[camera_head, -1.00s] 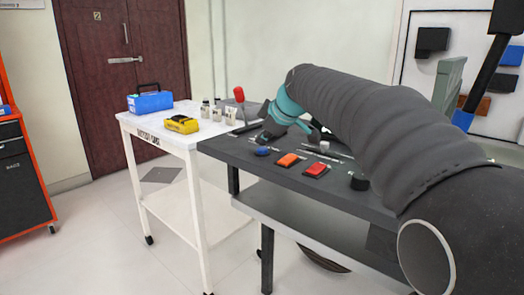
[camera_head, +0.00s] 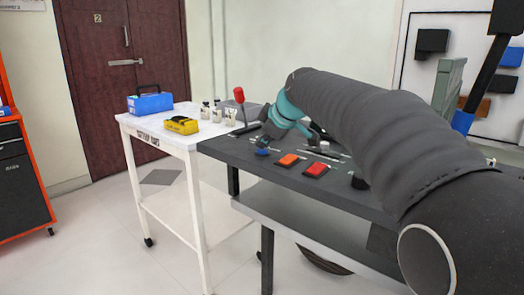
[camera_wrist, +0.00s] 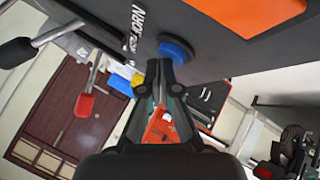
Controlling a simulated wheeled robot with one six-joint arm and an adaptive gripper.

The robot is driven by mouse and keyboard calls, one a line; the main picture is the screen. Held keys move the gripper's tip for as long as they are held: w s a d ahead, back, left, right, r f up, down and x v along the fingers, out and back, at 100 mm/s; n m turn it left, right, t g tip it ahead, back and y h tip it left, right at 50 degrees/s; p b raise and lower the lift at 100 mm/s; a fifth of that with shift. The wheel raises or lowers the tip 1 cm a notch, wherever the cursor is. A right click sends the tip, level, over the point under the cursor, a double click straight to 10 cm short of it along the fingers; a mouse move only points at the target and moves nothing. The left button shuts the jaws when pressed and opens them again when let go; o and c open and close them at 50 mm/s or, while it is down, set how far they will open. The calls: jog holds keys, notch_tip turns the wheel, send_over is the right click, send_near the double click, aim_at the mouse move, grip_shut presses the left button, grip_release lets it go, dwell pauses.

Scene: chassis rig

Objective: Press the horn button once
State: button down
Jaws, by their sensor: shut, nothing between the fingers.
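The horn button is a round blue knob (camera_wrist: 176,50) on the dark panel, beside white lettering that reads HORN, in the wrist view. In the head view the blue button (camera_head: 262,152) sits at the near left part of the dark bench top. My gripper (camera_wrist: 160,64) is shut and empty, with its fingertips close to the button's lower left side in the wrist view. In the head view my gripper (camera_head: 264,141) is just above and behind the button, small and dark. I cannot tell whether it touches the button.
An orange button (camera_head: 289,160) and a red button (camera_head: 316,169) lie to the right on the bench (camera_head: 232,150). A lever with a red knob (camera_head: 239,94) rises behind. A white cart (camera_head: 165,133) with a yellow item (camera_head: 181,125) and a blue box (camera_head: 150,103) adjoins on the left.

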aim_at(263, 150)
jog(key=shift+f, duration=0.2)
jog(key=shift+r, duration=0.1)
dwell(0.4)
jog(key=shift+r+p, duration=0.45)
jog(key=shift+r, duration=0.3)
jog(key=shift+r+p, duration=1.95)
jog(key=shift+r, duration=0.6)
jog(key=shift+f, duration=0.1)
